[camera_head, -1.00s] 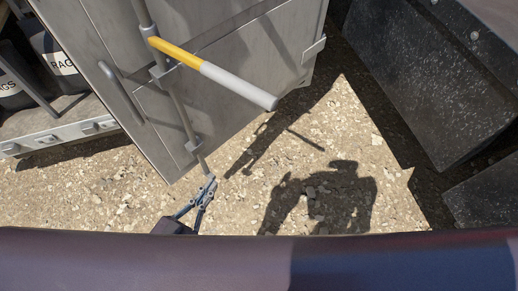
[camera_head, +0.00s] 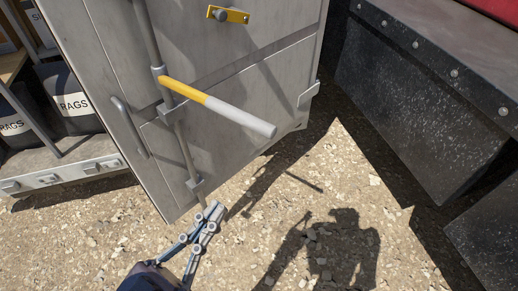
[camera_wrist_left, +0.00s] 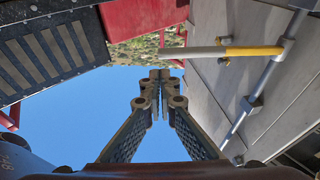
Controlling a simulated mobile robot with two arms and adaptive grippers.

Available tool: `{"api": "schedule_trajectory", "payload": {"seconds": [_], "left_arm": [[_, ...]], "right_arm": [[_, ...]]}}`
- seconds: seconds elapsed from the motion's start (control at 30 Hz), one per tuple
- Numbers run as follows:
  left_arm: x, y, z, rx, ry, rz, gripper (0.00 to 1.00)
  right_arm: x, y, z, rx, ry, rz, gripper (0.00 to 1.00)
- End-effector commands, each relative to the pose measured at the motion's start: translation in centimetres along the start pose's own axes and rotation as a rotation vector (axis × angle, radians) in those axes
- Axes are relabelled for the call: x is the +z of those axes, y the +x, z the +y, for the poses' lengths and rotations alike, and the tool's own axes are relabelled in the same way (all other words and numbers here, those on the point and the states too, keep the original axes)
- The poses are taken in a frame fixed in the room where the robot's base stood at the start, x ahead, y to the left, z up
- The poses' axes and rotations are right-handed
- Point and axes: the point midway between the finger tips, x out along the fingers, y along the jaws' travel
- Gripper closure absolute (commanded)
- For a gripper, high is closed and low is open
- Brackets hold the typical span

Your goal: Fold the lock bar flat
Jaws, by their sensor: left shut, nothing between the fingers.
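The lock bar (camera_head: 215,106), yellow near its root and pale grey along its outer part, sticks out from a vertical rod (camera_head: 184,152) on the grey metal cabinet door (camera_head: 240,140). It also shows in the left wrist view (camera_wrist_left: 208,51), standing out from the door. My left gripper (camera_head: 213,210) is shut and empty, below the bar and near the rod's lower end. Its closed fingertips (camera_wrist_left: 160,76) point up into open air in the wrist view, left of the door and below the bar, not touching it. My right gripper is not in view.
A curved door handle (camera_head: 128,127) sits left of the rod. A yellow latch plate (camera_head: 229,14) is higher on the door. Bins marked RAGS (camera_head: 72,98) stand at left. Dark mudflap-like panels (camera_head: 405,110) stand at right. Gravel ground lies between.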

Motion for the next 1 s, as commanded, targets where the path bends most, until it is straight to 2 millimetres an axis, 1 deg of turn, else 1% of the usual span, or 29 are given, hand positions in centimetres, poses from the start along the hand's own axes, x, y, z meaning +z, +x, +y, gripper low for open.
{"api": "schedule_trajectory", "payload": {"seconds": [0.13,0.27,0.8,0.9,1.0], "left_arm": [[-0.2,1.2,-0.1,-0.002,0.001,0.004,1.0],[-0.4,3.0,-0.1,-0.001,0.001,0.005,1.0],[-0.4,11.4,-0.1,-0.001,0.001,0.003,1.0],[-0.3,12.6,0.0,-0.001,0.0,0.001,1.0],[-0.2,13.3,0.0,-0.001,0.0,0.001,1.0]], "right_arm": [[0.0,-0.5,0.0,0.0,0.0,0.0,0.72],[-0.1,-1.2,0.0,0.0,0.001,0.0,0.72],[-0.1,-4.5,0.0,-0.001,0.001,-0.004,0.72],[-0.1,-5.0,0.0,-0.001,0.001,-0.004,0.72],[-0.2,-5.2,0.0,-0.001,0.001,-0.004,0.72]]}}
